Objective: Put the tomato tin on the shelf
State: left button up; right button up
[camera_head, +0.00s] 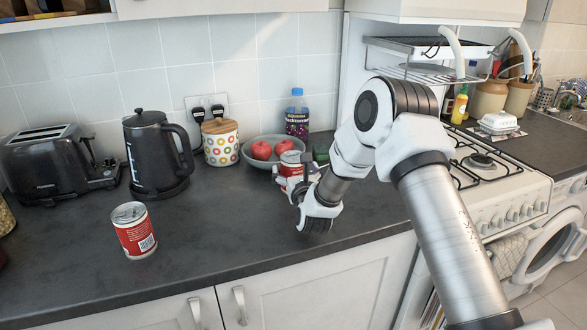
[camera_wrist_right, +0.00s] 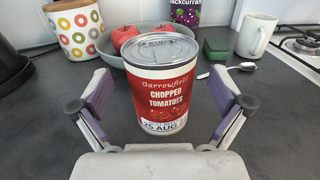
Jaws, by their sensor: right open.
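A red and white tin labelled chopped tomatoes (camera_wrist_right: 160,85) stands upright on the dark counter, and its top and side also show in the head view (camera_head: 291,168), partly hidden by my right gripper. My right gripper (camera_head: 296,190) is open, with its fingers on either side of this tin in the right wrist view (camera_wrist_right: 163,97); gaps show between the fingers and the tin. A second red and white tin (camera_head: 134,232) stands upright at the left, its barcode side facing me. An open shelf compartment (camera_head: 50,14) shows at the top left edge. My left gripper is not in view.
A grey bowl with red fruit (camera_head: 262,148) stands just behind the near tin. A patterned canister (camera_head: 221,142), black kettle (camera_head: 156,152) and toaster (camera_head: 52,162) line the wall. A white mug (camera_wrist_right: 257,33) and green box (camera_wrist_right: 216,50) stand behind right. Counter between the tins is clear.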

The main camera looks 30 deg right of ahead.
jog(key=x, duration=0.3)
jog(key=shift+s+f, duration=0.1)
jog(key=shift+f, duration=0.15)
jog(key=shift+s+a+r, duration=0.1)
jog(key=shift+s+r, duration=0.05)
jog(key=c, duration=1.6)
jog(key=shift+r, duration=0.1)
